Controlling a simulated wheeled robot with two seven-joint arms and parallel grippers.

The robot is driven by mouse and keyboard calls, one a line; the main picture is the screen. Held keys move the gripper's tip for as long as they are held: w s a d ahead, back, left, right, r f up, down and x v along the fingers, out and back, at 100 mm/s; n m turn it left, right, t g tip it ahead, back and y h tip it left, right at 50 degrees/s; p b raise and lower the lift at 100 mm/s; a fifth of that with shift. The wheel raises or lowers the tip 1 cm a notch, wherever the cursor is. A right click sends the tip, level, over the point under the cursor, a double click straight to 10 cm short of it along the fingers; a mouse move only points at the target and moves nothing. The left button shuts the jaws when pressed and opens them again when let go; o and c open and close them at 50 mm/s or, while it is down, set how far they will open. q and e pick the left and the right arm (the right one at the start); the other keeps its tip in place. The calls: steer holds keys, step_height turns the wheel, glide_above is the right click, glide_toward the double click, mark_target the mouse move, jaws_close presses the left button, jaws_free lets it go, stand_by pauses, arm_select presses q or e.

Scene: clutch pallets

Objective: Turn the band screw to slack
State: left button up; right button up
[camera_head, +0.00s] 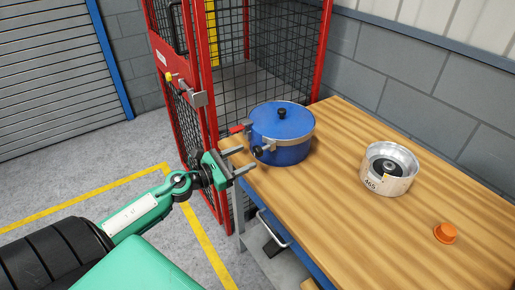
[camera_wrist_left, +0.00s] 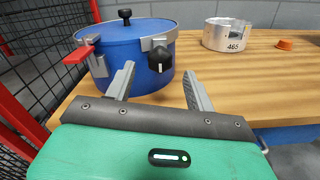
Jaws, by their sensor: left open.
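A blue lidded pot (camera_head: 281,138) with a metal band round its rim and a black lid knob stands at the left end of the wooden table. The band screw, a black knob (camera_wrist_left: 160,58) on a metal bracket, sticks out from the pot's near side; it also shows in the head view (camera_head: 258,152). A red lever (camera_wrist_left: 77,54) sits on a clamp to its left. My left gripper (camera_head: 239,160) is open and empty, just short of the black knob. In the left wrist view its two fingers (camera_wrist_left: 160,88) point toward the pot below the knob. My right gripper is in neither view.
A silver can (camera_head: 388,170) marked 465 and an orange cap (camera_head: 445,232) stand farther right on the wooden table (camera_head: 335,205). A red-framed mesh cage (camera_head: 213,100) stands close behind and left of the pot.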

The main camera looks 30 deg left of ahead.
mark_target(255, 153)
arm_select(q)
steer(key=p+x, duration=0.1)
steer(key=x, duration=0.3)
steer(key=shift+w+d+p, duration=0.1)
steer(key=shift+w+p, duration=0.25)
steer(key=shift+w, duration=0.05)
steer(key=shift+w+d, duration=0.2)
steer(key=shift+w, duration=0.25)
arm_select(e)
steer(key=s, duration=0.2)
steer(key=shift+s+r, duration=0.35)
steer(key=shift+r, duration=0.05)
arm_select(q)
steer(key=shift+c, duration=0.2)
steer(key=c, duration=0.9)
steer(key=shift+c, duration=0.2)
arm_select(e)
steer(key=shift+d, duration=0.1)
